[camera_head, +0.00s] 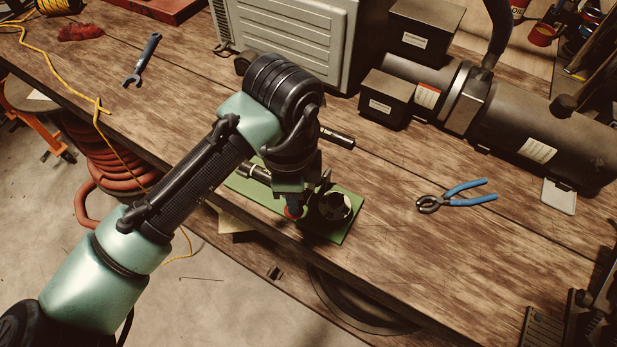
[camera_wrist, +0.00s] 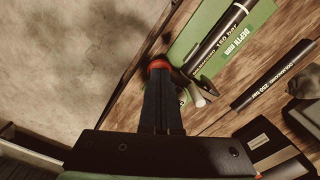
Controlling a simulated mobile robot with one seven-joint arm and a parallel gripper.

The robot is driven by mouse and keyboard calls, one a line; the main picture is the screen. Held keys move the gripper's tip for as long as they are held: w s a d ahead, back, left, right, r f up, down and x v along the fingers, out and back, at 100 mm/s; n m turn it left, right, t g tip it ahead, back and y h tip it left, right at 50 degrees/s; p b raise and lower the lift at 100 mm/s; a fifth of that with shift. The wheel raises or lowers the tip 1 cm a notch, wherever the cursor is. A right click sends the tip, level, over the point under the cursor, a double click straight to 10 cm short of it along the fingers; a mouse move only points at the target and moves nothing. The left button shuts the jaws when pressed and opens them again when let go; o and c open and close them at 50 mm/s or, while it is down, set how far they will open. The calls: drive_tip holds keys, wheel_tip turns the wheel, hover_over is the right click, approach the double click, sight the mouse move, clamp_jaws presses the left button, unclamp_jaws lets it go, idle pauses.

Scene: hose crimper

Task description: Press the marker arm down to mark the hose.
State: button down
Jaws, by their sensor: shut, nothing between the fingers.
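My gripper (camera_wrist: 158,70) is shut and empty, its red fingertips together over the edge of a green plate marked "DEPTH mm" (camera_wrist: 238,38). In the head view my gripper (camera_head: 293,211) is low over the plate (camera_head: 345,236), partly hidden by my arm. A black hose marked "160 bar" (camera_wrist: 222,36) lies along the plate. A dark pointed part (camera_wrist: 207,88) and a pale stub (camera_wrist: 195,95) are just right of the fingertips. I cannot tell whether the dark part is the marker arm, or whether my fingers touch it.
Blue-handled pliers (camera_head: 457,197) lie to the right. A large black machine (camera_head: 515,125) stands behind. The bench's front edge is close to the plate.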

wheel_tip(320, 180, up, 12)
drive_tip(key=p, duration=0.9)
drive_tip(key=shift+p, duration=0.3)
drive_tip(key=shift+f, duration=0.15)
